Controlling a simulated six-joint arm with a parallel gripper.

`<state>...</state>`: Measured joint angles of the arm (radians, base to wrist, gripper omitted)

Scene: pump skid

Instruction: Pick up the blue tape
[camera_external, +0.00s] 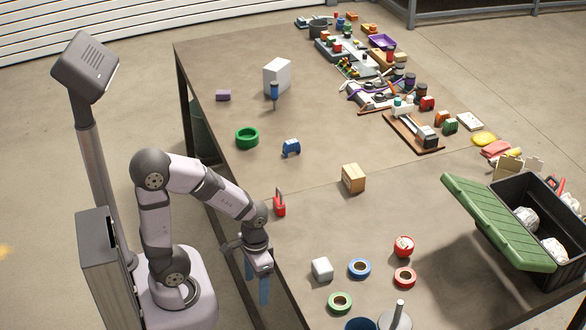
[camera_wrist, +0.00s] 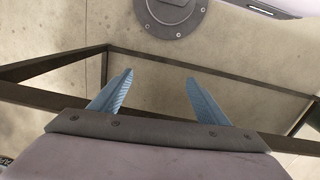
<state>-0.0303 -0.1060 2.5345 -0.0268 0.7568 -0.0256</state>
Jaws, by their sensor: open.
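The blue tape (camera_external: 359,268) is a ring lying flat near the front of the brown table. A red tape roll (camera_external: 404,277) lies to its right and a green tape roll (camera_external: 340,302) lies below it. My gripper (camera_external: 257,285) hangs at the table's left edge, well to the left of the blue tape, with blue fingers pointing down. In the wrist view my gripper (camera_wrist: 160,92) has its two fingers spread wide with nothing between them. The wrist view shows floor and a dark table frame, and no tape.
A white block (camera_external: 322,269) stands just left of the blue tape. A grey post on a round base (camera_external: 396,318) and a red round item (camera_external: 403,247) are close by. A black crate with a green lid (camera_external: 497,222) stands right. The table's middle has free room.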

